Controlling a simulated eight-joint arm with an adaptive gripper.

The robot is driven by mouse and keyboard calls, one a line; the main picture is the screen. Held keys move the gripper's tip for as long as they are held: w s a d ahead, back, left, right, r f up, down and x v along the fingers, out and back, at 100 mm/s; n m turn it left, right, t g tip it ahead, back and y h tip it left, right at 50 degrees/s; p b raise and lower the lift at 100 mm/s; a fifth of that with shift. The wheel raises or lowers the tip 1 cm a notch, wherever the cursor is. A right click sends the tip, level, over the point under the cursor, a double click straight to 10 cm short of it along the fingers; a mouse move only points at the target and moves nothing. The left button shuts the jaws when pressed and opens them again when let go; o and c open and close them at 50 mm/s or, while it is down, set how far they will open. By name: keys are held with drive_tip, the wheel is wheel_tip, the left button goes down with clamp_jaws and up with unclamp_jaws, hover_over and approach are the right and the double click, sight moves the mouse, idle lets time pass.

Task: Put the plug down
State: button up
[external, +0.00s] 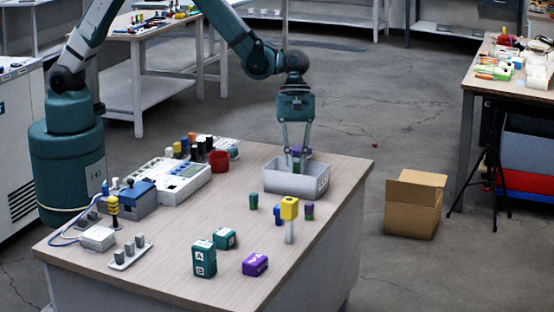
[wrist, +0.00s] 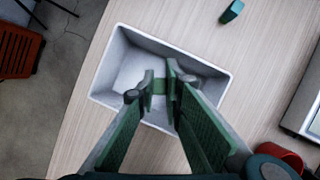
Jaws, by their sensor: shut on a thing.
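I cannot tell whether the plug touches the bin.
A red cup (external: 219,161) and a white device (external: 172,182) stand left of the bin. The table's right edge is close to the bin.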

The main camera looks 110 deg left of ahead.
drive_tip(key=shift+f, duration=1.4)
drive_tip(key=shift+f+b, duration=0.2)
drive_tip(key=shift+b, duration=0.1)
drive_tip(key=o, duration=0.5)
drive_tip(key=shift+c, duration=0.2)
drive_tip(key=shift+r, duration=0.25)
drive_tip(key=p+v, duration=0.1)
drive_tip(key=v, duration=1.1)
drive_tip(key=shift+p, duration=0.4)
